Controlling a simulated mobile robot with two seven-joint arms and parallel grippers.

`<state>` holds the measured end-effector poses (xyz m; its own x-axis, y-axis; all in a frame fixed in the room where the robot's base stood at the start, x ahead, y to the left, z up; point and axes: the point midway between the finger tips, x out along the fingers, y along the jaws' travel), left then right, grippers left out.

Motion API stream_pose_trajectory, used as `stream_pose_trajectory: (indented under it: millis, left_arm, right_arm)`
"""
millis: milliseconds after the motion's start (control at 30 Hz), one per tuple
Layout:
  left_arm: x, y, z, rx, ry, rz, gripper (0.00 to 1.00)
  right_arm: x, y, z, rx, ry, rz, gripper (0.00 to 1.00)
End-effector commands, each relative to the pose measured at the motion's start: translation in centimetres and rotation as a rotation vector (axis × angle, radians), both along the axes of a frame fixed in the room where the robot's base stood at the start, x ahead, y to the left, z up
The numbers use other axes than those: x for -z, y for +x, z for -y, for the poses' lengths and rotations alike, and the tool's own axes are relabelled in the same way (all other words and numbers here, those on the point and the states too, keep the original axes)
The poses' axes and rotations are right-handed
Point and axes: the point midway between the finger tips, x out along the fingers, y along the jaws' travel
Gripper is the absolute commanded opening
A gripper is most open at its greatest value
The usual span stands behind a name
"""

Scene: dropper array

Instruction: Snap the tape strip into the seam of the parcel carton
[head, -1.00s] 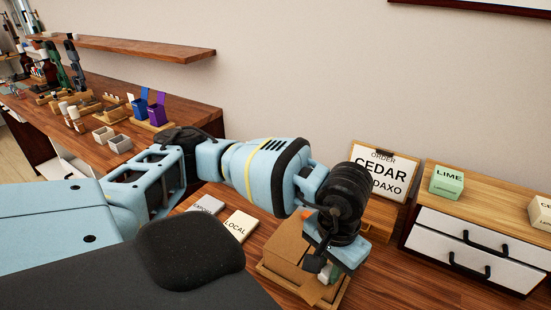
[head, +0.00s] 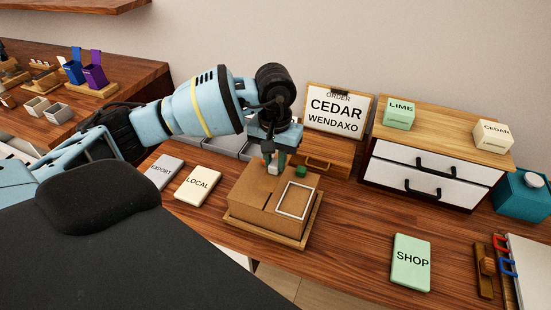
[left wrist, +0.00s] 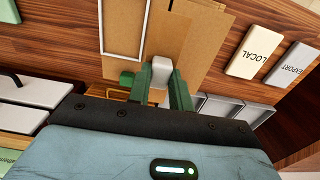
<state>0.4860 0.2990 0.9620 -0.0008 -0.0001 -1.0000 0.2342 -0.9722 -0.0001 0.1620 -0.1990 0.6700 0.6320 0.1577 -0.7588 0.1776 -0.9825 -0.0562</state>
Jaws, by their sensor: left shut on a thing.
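The brown parcel carton (head: 262,221) sits on a shallow wooden tray (head: 303,236), with a dark seam line across its top. A white rectangular outline (head: 308,201) lies on its right half. My left gripper (head: 271,165) is at the carton's far edge, pointing down. In the left wrist view its green fingers (left wrist: 161,88) are shut on a pale grey piece (left wrist: 161,67), over the carton top (left wrist: 195,45). I cannot tell whether this is the tape strip, or whether it touches the seam. A small green block (head: 301,171) is beside the fingers. My right gripper is out of view.
LOCAL (head: 198,187) and EXPORT (head: 165,171) cards lie left of the carton; a SHOP card (head: 410,262) lies front right. Behind stand an ORDER sign (head: 337,112) and a drawer cabinet (head: 435,167). Bare table lies between carton and SHOP card.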

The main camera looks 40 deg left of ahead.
Motion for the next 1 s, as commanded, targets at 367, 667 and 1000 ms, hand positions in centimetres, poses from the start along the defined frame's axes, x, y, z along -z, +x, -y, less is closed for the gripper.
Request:
stream_pose_trajectory:
  millis: [367, 667, 1000]
  left_arm:
    - [0.0, -0.1, 0.0, 0.000, 0.000, 0.001, 0.01]
    - [2.2, -0.1, 0.1, 0.000, 0.000, -0.004, 0.01]
    - [4.2, -0.1, 0.0, 0.000, 0.000, 0.000, 0.01]
  right_arm:
    - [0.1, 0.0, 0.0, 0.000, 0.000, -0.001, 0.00]
    - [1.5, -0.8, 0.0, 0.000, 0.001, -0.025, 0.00]
    - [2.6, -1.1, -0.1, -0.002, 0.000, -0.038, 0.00]
